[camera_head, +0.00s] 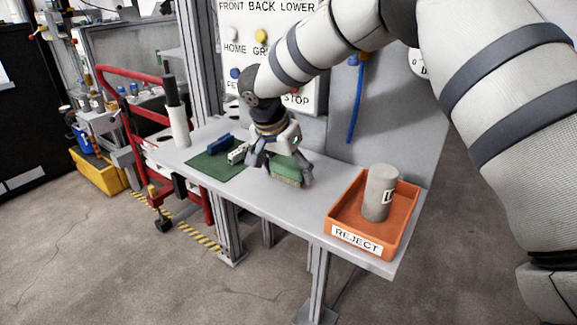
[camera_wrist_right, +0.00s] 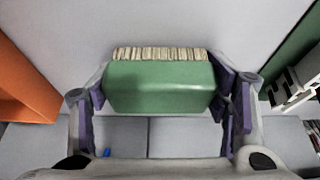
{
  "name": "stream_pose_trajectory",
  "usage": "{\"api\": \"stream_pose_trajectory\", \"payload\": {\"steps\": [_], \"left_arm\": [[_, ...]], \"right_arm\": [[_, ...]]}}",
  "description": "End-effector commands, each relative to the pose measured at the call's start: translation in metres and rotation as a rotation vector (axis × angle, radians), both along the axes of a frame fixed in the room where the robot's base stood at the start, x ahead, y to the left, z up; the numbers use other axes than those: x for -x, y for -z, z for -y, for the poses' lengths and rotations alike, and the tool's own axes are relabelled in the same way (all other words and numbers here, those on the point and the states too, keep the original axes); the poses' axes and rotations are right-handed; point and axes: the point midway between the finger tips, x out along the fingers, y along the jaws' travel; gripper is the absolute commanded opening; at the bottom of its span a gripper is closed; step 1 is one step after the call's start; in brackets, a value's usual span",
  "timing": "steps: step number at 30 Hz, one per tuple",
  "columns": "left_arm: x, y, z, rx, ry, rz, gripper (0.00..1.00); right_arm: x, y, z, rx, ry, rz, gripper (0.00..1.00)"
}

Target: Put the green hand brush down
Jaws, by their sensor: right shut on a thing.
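The green hand brush (camera_head: 287,169) has a green body and pale bristles. In the head view it is at the middle of the grey table (camera_head: 312,187), under my right gripper (camera_head: 279,165). In the right wrist view the brush (camera_wrist_right: 160,86) lies between the purple-padded fingers of my right gripper (camera_wrist_right: 162,100), which is shut on its two ends. The bristles show along its upper edge in that view. The brush is close to the tabletop; I cannot tell whether it touches. My left gripper is not in view.
An orange REJECT tray (camera_head: 335,228) holding a grey cylinder (camera_head: 380,192) is at the table's right end. A green mat (camera_head: 205,168) with a blue block (camera_head: 219,144) and a white piece (camera_head: 238,153) lies just left of the gripper. A button panel (camera_head: 262,20) stands behind.

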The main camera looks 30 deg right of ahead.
Motion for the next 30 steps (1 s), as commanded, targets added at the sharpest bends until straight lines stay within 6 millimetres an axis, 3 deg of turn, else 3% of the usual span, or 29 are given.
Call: {"api": "stream_pose_trajectory", "payload": {"steps": [8, 9, 11, 23, 26, 30], "left_arm": [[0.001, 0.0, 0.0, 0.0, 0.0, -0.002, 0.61], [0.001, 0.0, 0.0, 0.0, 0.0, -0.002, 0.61], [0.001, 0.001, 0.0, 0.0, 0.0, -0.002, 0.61], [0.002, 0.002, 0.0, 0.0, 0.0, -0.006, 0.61], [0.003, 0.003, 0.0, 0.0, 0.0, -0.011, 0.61], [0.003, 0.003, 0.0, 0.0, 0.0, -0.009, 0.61]], "right_arm": [[0.0, 0.006, 0.0, 0.0, 0.0, 0.0, 0.25], [0.0, 0.007, 0.0, -0.001, 0.0, -0.001, 0.79], [0.0, 0.007, 0.0, -0.001, 0.0, -0.001, 0.9], [0.0, 0.004, 0.0, 0.001, 0.0, -0.002, 0.9], [0.0, -0.006, -0.002, 0.0, 0.0, 0.0, 0.9], [0.004, -0.036, -0.018, -0.004, -0.001, 0.001, 0.9]]}}
